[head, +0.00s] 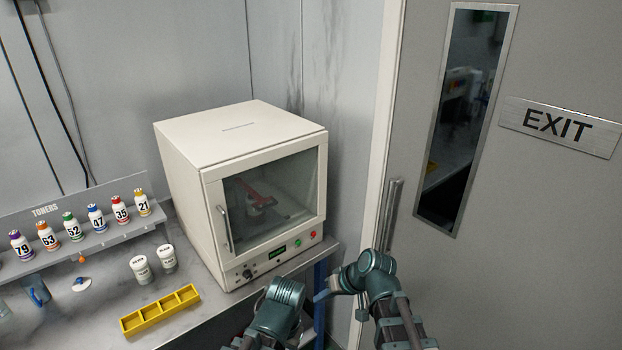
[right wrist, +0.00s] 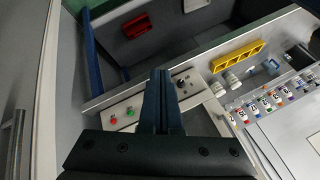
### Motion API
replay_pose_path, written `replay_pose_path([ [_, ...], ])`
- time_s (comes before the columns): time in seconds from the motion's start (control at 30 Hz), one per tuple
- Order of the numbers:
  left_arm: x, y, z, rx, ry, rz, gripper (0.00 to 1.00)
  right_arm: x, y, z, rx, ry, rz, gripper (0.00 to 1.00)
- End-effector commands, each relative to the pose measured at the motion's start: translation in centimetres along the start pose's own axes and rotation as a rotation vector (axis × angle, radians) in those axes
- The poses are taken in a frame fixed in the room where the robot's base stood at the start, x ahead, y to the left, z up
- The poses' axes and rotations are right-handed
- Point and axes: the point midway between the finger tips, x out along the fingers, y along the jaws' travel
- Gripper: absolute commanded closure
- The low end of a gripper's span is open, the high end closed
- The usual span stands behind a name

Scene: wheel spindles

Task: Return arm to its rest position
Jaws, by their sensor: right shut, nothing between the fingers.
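My right arm (head: 375,285) stands in front of the door at the lower middle of the head view. Its gripper (head: 322,296) points left, near the front right corner of the white oven (head: 240,150). In the right wrist view my right gripper (right wrist: 160,78) has its fingers together with nothing between them. A joint of my left arm (head: 277,308) shows at the bottom of the head view; its gripper is out of view. The oven door is shut, and a red item (head: 262,190) shows dimly behind its glass.
A rack (head: 105,235) of numbered bottles stands at the left of the bench. The grey door (head: 540,220) with an EXIT sign (head: 560,126) is on the right.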

Motion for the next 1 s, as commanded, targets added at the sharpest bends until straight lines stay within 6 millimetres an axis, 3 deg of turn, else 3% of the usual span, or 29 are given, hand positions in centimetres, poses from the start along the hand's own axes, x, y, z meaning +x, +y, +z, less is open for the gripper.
replay_pose_path([
  [0.2, 1.7, 0.2, -0.1, -0.001, 0.000, 0.000, 0.50, 2.1, -1.2, 9.3, -0.079, -0.294, 0.207, 1.00],
  [0.3, 2.2, 0.2, -0.1, -0.001, 0.000, 0.000, 0.50, 1.7, -0.9, 12.7, -0.100, -0.403, 0.334, 1.00],
  [0.4, 2.6, 0.2, -0.1, -0.001, 0.000, 0.000, 0.50, 1.0, -0.5, 14.7, -0.111, -0.470, 0.436, 1.00],
  [0.53, 2.7, 0.3, -0.2, -0.001, 0.000, 0.000, 0.50, 0.4, -0.2, 15.7, -0.114, -0.504, 0.503, 1.00],
  [1.0, 2.6, 0.2, -0.1, -0.001, 0.000, 0.000, 0.50, 0.3, -0.2, 15.7, -0.112, -0.506, 0.510, 1.00],
])
